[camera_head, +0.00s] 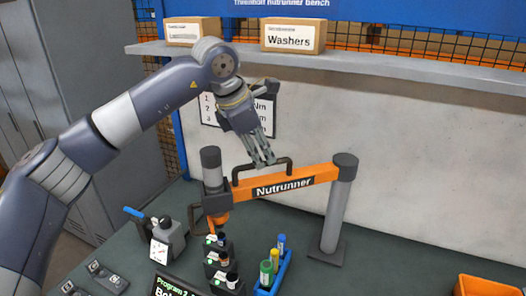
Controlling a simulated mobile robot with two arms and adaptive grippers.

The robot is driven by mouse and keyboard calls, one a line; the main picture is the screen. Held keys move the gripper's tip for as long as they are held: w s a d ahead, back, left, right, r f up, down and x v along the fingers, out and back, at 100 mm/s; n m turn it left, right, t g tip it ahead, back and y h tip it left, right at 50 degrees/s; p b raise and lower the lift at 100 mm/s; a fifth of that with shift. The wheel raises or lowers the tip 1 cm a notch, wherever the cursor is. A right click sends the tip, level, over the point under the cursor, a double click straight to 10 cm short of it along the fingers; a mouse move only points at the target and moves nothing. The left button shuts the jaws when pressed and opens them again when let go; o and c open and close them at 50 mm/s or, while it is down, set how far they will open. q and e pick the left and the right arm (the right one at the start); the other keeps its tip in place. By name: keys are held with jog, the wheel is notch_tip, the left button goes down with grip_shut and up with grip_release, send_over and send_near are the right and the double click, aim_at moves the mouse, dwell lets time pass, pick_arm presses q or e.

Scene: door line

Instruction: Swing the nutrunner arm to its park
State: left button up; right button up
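The orange nutrunner arm (318,178), labelled "Nutrunner", reaches left from a grey post (335,215) on the bench. A dark grey nutrunner (212,180) hangs upright at its left end, with an orange lower part. A black handle (282,160) rises from the arm's top. My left gripper (264,163) points down from above, its fingertips at the handle's top bar. The fingers look close together; I cannot tell whether they close on the bar or only touch it. I cannot make out a marked park. My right gripper is out of view.
Below the nutrunner stand several small dark holders (223,262) and a blue tray (276,278) with coloured cylinders. A grey device (168,240) sits left. A shelf (400,70) with boxes runs above. An orange bin (485,287) is front right. Bench right of the post is mostly clear.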

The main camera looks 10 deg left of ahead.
pick_arm(q)
jog(key=shift+x, duration=1.3)
jog(key=shift+d, duration=0.1)
grip_shut()
jog(key=shift+s, duration=0.1)
